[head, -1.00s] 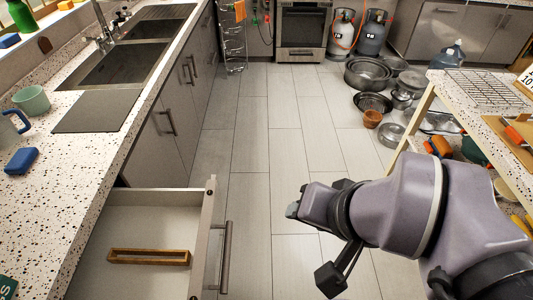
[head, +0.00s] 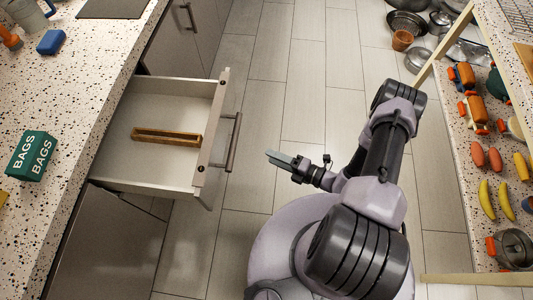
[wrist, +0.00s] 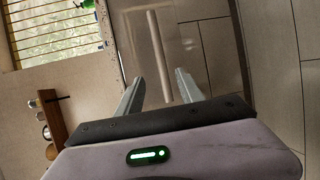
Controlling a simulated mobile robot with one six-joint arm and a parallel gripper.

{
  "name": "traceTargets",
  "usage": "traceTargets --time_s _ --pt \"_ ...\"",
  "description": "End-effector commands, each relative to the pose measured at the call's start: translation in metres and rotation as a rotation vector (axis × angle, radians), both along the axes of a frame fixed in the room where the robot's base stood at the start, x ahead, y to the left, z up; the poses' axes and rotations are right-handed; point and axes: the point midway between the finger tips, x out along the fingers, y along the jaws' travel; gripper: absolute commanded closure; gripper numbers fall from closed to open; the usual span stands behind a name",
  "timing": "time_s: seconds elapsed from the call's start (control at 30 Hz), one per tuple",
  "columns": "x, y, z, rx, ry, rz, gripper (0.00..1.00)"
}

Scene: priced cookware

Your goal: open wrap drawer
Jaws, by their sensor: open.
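The drawer (head: 108,182) under the left counter stands pulled out. It holds a narrow wooden frame (head: 136,141) and is otherwise bare where I can see. Its front carries a long bar handle (head: 234,143). My gripper (head: 272,157) is a little to the right of the handle in the head view, apart from it, with its fingers pointing toward it. In the wrist view my gripper (wrist: 158,92) has its two fingers spread with nothing between them. A long bar (wrist: 159,57) on a panel lies beyond the fingertips, seemingly the handle.
A green BAGS box (head: 32,157) and a blue block (head: 51,42) stand on the speckled counter (head: 85,90). A shelf with toy-like food and pots (head: 515,249) is at the right. The tiled floor (head: 265,45) between is largely clear.

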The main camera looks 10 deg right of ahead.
Motion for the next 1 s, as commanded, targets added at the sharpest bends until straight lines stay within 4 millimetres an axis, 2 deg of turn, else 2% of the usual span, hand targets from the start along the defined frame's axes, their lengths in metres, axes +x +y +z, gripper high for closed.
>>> traceTargets --time_s 0.17,0.73,1.0 --pt "0.015 0.019 -0.006 0.0 0.0 0.006 0.56" --pt "0.094 0.105 -0.027 -0.002 -0.004 0.01 0.56" --pt "0.113 0.125 -0.031 -0.002 -0.001 0.006 0.56"
